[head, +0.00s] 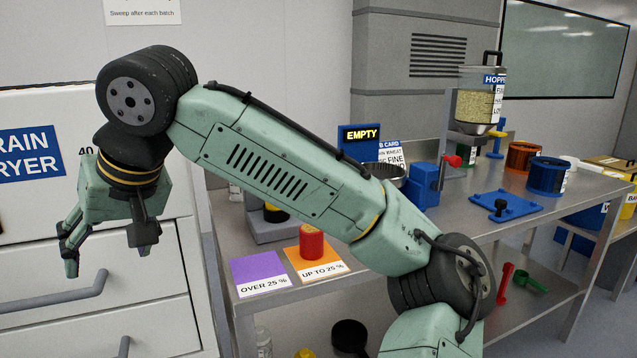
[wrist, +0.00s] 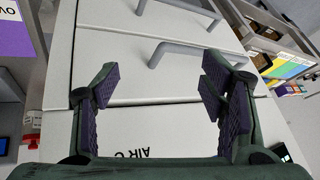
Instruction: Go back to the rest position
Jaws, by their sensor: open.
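My gripper (head: 108,250) hangs at the left of the head view, in front of the grain dryer's drawers (head: 90,300). Its fingers are spread apart and nothing is between them. In the wrist view my gripper (wrist: 160,95) is also open, facing the white drawer fronts and their grey handles (wrist: 185,50). My arm reaches across the head view from lower right to upper left, raised over the steel bench.
On the steel bench (head: 450,228) are a purple card (head: 258,270), an orange card (head: 300,262) with a red cylinder (head: 311,242) on it, a blue device (head: 424,184), a blue plate (head: 505,204) and a hopper (head: 478,105). A sign (head: 361,134) reads EMPTY.

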